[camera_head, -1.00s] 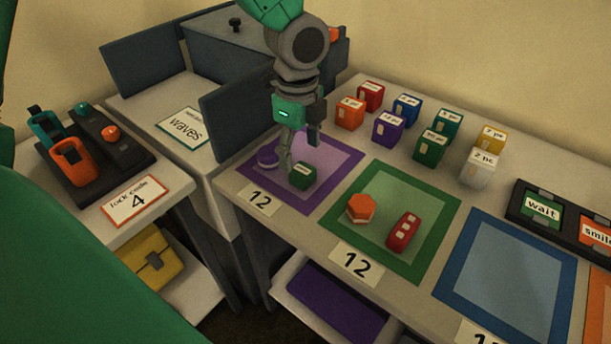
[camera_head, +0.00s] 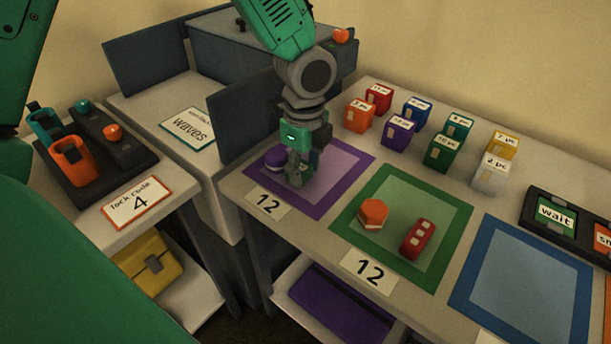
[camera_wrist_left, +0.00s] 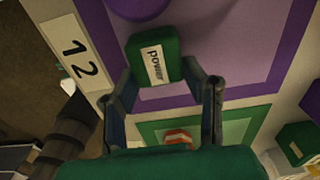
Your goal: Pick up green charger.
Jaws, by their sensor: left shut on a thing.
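The green charger (camera_wrist_left: 152,62) is a small green box with a white label reading "power", over the purple mat (camera_head: 340,188). My left gripper (camera_head: 296,180) is low over that mat beside the purple round thing (camera_head: 275,158). In the left wrist view, its fingers (camera_wrist_left: 156,74) are on both sides of the charger, shut on it. In the head view the gripper hides most of the charger. I cannot tell whether it is clear of the mat. My right gripper is not in view.
The green mat (camera_head: 350,232) holds an orange-and-white hexagonal thing (camera_head: 373,213) and a red block (camera_head: 417,238). Several small labelled boxes (camera_head: 398,134) stand behind. A dark upright panel (camera_head: 240,118) is close left of the gripper. The blue mat (camera_head: 520,280) is empty.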

